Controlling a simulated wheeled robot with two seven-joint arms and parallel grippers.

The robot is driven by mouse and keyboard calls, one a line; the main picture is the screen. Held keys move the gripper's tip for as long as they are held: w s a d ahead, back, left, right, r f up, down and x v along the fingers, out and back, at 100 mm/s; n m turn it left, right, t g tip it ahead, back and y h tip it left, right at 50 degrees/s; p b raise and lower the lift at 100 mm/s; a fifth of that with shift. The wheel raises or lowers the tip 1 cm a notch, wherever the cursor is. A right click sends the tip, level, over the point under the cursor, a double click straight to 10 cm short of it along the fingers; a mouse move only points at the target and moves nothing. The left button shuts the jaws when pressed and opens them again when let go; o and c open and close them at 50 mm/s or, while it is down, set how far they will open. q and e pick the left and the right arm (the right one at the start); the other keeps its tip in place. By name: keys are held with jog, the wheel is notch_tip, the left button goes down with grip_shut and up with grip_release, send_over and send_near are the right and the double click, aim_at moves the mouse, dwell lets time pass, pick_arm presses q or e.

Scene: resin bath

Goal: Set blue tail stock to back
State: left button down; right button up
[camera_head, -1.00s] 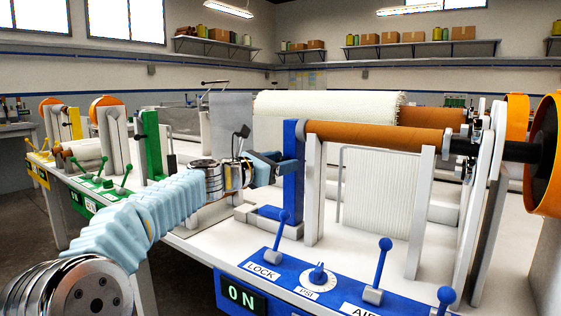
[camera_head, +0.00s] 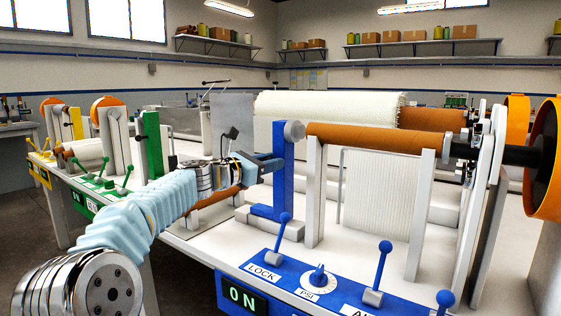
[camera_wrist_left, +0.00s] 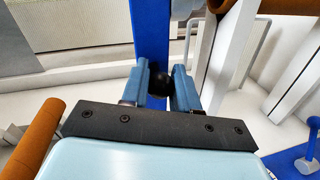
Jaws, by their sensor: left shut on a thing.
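The blue tail stock (camera_head: 281,176) stands upright on its blue base at the left end of the blue machine, with a grey round centre (camera_head: 294,131) at its top facing the brown roller (camera_head: 375,138). A gap shows between the post and the roller's left support. My left gripper (camera_head: 277,162) is at the left side of the post, shut on its dark knob (camera_wrist_left: 158,76). In the left wrist view the blue post (camera_wrist_left: 151,30) rises behind the fingers (camera_wrist_left: 161,84). My right gripper is not in view.
The blue front panel (camera_head: 262,267) carries a LOCK lever (camera_head: 280,235), a PSI dial (camera_head: 318,279) and more levers. White roller supports (camera_head: 314,195) stand right of the tail stock. Another brown roller (camera_head: 213,205) lies below my left arm. Green (camera_head: 151,145) and yellow posts stand further left.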

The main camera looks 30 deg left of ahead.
pick_arm(q)
jog(key=a+p, duration=0.1)
jog(key=a, duration=0.3)
jog(key=shift+w+a, duration=0.15)
jog(key=shift+a, duration=0.25)
jog(key=c, duration=0.9)
grip_release()
jog(key=shift+a, duration=0.1)
jog(key=b+v, duration=0.2)
jog(key=v, duration=1.1)
jog(key=shift+s, duration=0.4)
